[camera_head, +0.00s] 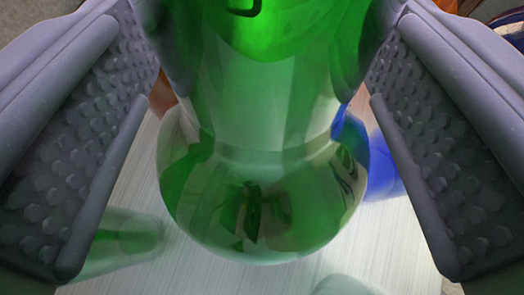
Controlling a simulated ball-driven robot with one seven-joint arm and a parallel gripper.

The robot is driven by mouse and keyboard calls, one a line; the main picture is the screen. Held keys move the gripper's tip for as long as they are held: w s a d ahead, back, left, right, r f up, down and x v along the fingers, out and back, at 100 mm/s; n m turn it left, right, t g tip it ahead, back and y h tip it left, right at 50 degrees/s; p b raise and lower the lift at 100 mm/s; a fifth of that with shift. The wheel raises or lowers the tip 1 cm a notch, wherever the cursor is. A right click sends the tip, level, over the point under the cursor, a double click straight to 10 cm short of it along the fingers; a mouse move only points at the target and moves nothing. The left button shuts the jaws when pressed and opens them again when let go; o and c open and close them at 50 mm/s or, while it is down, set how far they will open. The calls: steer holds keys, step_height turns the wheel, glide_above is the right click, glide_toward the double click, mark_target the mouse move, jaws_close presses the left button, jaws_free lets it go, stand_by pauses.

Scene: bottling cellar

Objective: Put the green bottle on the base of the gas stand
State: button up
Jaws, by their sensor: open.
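A green glass bottle (262,190) fills the middle of the view, close to the camera. Its upper part runs off the top edge, and its rounded, see-through lower part shows at the centre. My gripper (258,272) is open, with one grey, studded finger on each side of the bottle. Gaps show between the lower finger ends and the bottle's round part; higher up, contact is hard to judge. I cannot make out the gas stand or its base in this view.
A pale, streaked surface (215,272) lies below. A blue object (384,168) shows behind the bottle at right, and a small orange one (161,98) at left. A blurred green glass piece (125,236) lies lower left; a pale greenish one (342,286) is cut off at the bottom.

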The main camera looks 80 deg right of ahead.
steer(key=shift+c, duration=0.3)
steer(key=shift+a, duration=0.1)
jaws_close()
